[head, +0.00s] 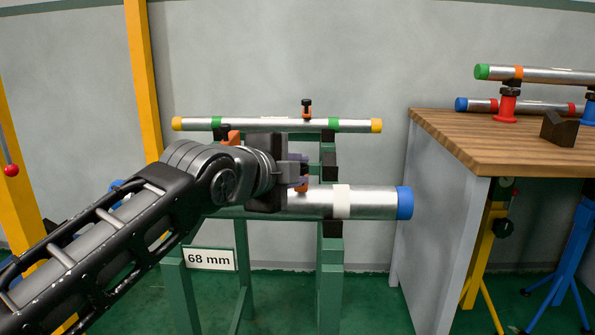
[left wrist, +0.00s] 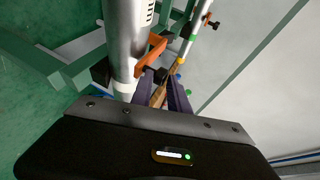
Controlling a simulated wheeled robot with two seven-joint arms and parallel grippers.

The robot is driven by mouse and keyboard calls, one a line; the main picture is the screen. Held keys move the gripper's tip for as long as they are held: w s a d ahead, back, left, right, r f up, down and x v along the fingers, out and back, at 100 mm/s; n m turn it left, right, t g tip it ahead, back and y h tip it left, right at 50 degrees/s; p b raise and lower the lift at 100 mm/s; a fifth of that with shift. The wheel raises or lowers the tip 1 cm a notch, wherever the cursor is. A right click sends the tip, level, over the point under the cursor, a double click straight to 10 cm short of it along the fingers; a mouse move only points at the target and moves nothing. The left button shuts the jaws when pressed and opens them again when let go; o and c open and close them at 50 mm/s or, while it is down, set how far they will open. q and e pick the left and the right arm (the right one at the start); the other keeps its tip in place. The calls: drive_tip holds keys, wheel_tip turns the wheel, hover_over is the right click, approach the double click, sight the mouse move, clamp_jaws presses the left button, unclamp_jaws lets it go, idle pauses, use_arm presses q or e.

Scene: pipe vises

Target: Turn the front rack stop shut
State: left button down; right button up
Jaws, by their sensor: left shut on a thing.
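The green rack (head: 331,250) holds a thick steel pipe (head: 375,203) with a blue end cap and white band on its front level. The front rack stop, orange and black, is mostly hidden by my gripper in the head view; an orange bit (head: 302,188) shows by the fingertips. In the left wrist view its orange arm (left wrist: 152,50) lies beside the pipe (left wrist: 124,45). My left gripper (head: 300,172) is shut on part of the stop, just above the pipe; its purple fingers (left wrist: 165,95) also show in the left wrist view. My right gripper is not in view.
A thinner pipe (head: 350,126) with yellow ends lies on the rack's back level, with another orange and black stop (head: 307,108) above it. A sign (head: 210,259) reads 68 mm. A wooden bench (head: 480,150) stands at right; a yellow post (head: 143,80) stands behind left.

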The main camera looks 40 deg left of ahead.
use_arm(q)
drive_tip(key=shift+f, duration=0.8)
drive_tip(key=c, duration=1.7)
unclamp_jaws()
drive_tip(key=p+v, duration=0.1)
drive_tip(key=v, duration=0.3)
drive_tip(key=r+p+v, duration=0.1)
drive_tip(key=v, duration=0.3)
drive_tip(key=shift+r, duration=0.1)
